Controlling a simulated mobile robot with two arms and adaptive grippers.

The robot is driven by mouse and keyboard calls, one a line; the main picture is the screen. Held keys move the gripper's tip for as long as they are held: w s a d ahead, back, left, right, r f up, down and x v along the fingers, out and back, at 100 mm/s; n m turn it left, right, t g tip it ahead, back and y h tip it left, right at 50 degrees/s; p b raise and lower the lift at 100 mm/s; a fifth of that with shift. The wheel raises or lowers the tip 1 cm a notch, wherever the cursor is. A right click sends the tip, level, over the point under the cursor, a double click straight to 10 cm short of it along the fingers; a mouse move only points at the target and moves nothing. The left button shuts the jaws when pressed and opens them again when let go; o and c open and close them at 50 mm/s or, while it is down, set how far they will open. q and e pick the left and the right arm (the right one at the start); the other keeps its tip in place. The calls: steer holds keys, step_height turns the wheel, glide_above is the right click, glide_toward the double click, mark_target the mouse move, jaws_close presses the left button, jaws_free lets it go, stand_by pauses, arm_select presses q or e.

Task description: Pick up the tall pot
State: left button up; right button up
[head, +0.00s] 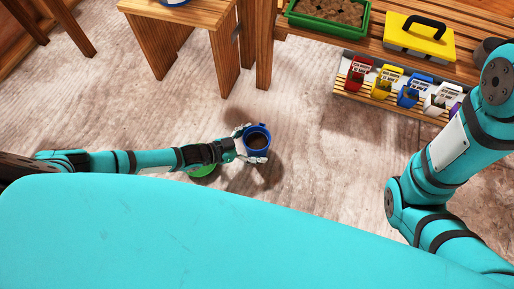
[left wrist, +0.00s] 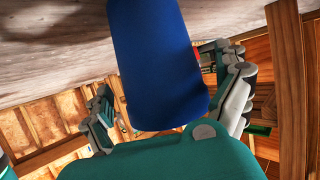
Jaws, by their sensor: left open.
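A tall blue pot (head: 257,139) with dark soil-like contents stands at the middle of the head view, seen from above. In the left wrist view the blue pot (left wrist: 160,60) fills the upper middle, its smooth side close to the camera. My left gripper (head: 247,140) is at the pot's left side, with a finger on either side of it. In the left wrist view the open fingers (left wrist: 168,105) straddle the pot; whether they touch it I cannot tell. My right arm shows at the right of the head view, but its gripper is out of frame.
A green object (head: 203,171) lies partly hidden under my left arm. A wooden bench (head: 392,62) at upper right bears a green tray (head: 328,14) and a yellow toolbox (head: 418,40). Several coloured items stand on its lower shelf. A wooden stool (head: 160,45) stands upper left.

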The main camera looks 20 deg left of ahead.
arm_select(q)
steer(key=shift+w+d+f, duration=0.1)
steer(key=shift+w+d, duration=0.15)
steer(key=c, duration=1.2)
steer(key=shift+r, duration=0.2)
